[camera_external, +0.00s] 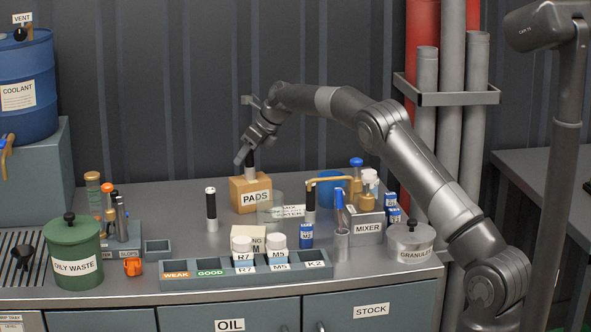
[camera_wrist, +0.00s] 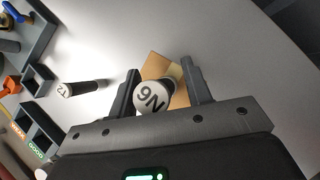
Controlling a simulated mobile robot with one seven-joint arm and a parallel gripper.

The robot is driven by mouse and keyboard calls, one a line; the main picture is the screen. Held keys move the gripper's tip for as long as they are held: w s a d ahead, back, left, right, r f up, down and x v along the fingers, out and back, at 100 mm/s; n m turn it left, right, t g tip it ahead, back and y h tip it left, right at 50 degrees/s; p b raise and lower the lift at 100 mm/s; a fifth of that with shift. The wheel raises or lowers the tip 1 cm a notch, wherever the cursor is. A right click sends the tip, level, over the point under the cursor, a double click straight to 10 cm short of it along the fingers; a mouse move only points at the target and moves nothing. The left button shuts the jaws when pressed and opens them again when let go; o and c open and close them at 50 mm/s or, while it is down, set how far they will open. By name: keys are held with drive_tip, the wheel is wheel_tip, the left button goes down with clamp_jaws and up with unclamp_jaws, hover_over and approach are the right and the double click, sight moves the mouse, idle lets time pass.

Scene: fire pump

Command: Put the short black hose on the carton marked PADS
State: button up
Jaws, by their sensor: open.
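The carton marked PADS (camera_external: 250,198) is a tan box standing at the back middle of the bench; its top shows in the wrist view (camera_wrist: 152,68). A short black hose (camera_external: 250,169) stands upright on the carton. In the wrist view the hose (camera_wrist: 153,98) shows a white end with marking that looks like N6 or 9N. My gripper (camera_external: 243,158) is just above the hose. In the wrist view my gripper (camera_wrist: 160,72) is open, with one finger on each side of the hose and gaps visible. The hose's lower end is partly hidden.
A second black cylinder with a white end (camera_external: 211,210) stands left of the carton, and another (camera_external: 310,200) stands right. A clear beaker (camera_external: 270,208) is close in front of the carton. The sorting tray (camera_external: 245,276) lies along the front.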

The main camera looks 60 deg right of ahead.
drive_tip(key=v, duration=1.2)
drive_tip(key=s+a+r+n, duration=0.7)
drive_tip(key=s+a+r, duration=0.1)
drive_tip(key=s, duration=0.2)
drive_tip(key=s+a+r+n, duration=0.1)
drive_tip(key=s+a+n, duration=0.4)
drive_tip(key=s, duration=0.3)
drive_tip(key=s+a+r+n, duration=0.1)
drive_tip(key=s+a+n, duration=0.4)
drive_tip(key=s, duration=0.3)
drive_tip(key=s+a+f+n, duration=0.2)
drive_tip(key=s+n, duration=0.3)
drive_tip(key=s, duration=0.3)
drive_tip(key=s+a+f+n, duration=0.3)
drive_tip(key=s+n, duration=0.3)
drive_tip(key=s, duration=0.3)
drive_tip(key=s+a+f+n+g+h, duration=0.1)
drive_tip(key=s+a+f+n, duration=0.2)
drive_tip(key=s+f+n, duration=0.2)
drive_tip(key=s+n, duration=0.1)
drive_tip(key=s, duration=0.2)
drive_tip(key=shift+s, duration=0.2)
